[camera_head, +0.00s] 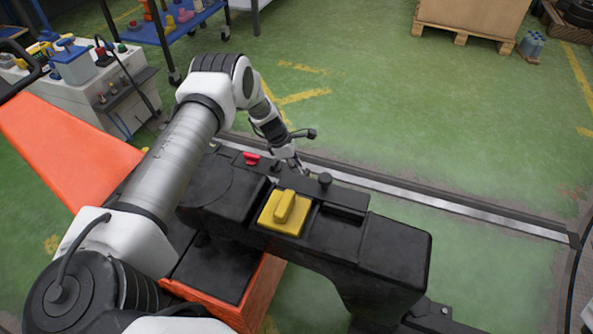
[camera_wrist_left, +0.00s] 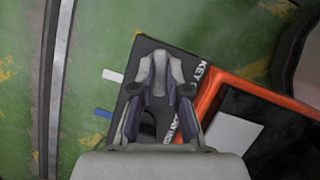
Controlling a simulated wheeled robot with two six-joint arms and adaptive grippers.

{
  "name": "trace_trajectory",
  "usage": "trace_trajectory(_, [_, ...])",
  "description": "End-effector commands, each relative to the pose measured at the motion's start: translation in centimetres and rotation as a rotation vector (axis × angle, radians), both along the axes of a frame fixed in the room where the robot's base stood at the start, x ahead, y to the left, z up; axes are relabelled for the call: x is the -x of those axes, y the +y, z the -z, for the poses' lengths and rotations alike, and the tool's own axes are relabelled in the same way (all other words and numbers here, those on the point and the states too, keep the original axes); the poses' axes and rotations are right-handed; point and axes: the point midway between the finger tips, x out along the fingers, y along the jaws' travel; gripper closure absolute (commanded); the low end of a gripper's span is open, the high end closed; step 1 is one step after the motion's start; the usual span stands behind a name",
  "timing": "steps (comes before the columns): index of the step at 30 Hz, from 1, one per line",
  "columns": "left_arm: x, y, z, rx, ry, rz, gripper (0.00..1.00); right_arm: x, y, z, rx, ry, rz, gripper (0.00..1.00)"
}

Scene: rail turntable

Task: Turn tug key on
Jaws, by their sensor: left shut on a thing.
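My left gripper (camera_head: 292,166) points down onto the far edge of the black console (camera_head: 395,250) of the tug. In the left wrist view its fingers (camera_wrist_left: 160,72) are close together over a black panel (camera_wrist_left: 140,52) with white lettering, partly readable as "KEY". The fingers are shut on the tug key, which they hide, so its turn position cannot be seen. My right gripper is in neither view.
A red knob (camera_head: 251,158) and a black knob (camera_head: 325,179) flank the gripper closely. A yellow switch (camera_head: 285,211) sits nearer on the console. A rail (camera_head: 420,198) runs behind, with open green floor (camera_head: 420,110) beyond. A cluttered workbench (camera_head: 105,85) stands at left.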

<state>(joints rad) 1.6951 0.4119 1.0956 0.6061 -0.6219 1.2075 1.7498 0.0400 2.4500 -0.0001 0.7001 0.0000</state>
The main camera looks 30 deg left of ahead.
Motion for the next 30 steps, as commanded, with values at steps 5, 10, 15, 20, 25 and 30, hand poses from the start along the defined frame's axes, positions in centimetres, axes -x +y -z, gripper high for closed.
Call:
trace_trajectory(5, [-0.1,0.0,0.4,0.000,-0.001,0.138,1.00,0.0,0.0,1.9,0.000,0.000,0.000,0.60])
trace_trajectory(10, [-0.1,0.0,0.3,0.000,0.000,0.237,1.00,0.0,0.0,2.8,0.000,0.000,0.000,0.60])
trace_trajectory(15, [-0.1,0.0,0.2,0.001,0.000,0.299,1.00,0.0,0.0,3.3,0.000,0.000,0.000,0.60])
trace_trajectory(20, [-0.1,0.0,0.1,0.001,0.001,0.326,1.00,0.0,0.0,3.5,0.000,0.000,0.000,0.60])
trace_trajectory(25, [-0.1,0.0,0.0,0.001,0.002,0.333,1.00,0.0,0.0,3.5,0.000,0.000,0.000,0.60])
trace_trajectory(30, [-0.1,0.0,0.0,0.002,0.001,0.333,1.00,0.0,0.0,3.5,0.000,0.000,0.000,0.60])
